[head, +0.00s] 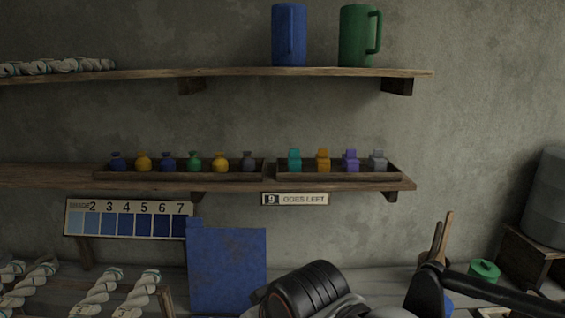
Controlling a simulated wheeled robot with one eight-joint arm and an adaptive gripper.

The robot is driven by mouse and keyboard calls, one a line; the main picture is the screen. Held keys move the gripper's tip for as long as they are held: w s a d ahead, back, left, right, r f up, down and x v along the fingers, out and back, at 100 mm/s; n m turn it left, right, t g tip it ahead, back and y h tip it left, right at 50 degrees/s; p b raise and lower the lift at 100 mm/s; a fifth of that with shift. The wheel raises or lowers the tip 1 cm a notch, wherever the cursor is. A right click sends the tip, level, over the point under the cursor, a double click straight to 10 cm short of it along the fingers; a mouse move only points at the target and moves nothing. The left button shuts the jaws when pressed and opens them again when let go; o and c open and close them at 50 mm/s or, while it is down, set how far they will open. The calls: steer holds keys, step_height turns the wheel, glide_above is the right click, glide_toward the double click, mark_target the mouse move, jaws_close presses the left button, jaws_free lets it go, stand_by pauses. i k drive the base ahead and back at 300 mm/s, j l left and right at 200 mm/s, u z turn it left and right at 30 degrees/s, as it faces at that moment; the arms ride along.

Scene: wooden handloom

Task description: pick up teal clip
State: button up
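The teal clip (294,160) stands at the left end of a row of clips in the right-hand wooden tray (335,175) on the lower shelf. Its lower part is hidden by the tray's front wall. To its right in the same tray stand an orange clip (323,160), a purple clip (351,160) and a grey clip (377,160). Nothing touches the teal clip from above. I cannot make out my gripper's fingertips in the head view; dark parts that may be my arm show at the bottom edge, well below the shelf.
The left-hand tray (180,176) holds several small round bottles. The upper shelf (220,74) carries a blue mug (289,35) and a green mug (359,35) above the clips. A sign (295,199) hangs under the lower shelf. A blue panel (228,270) stands below.

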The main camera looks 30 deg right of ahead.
mark_target(294, 159)
steer(key=i+j+z, duration=0.15)
steer(key=z, duration=0.25)
steer(key=i+j+z, duration=0.15)
steer(key=z, duration=0.2)
steer(key=j, duration=0.1)
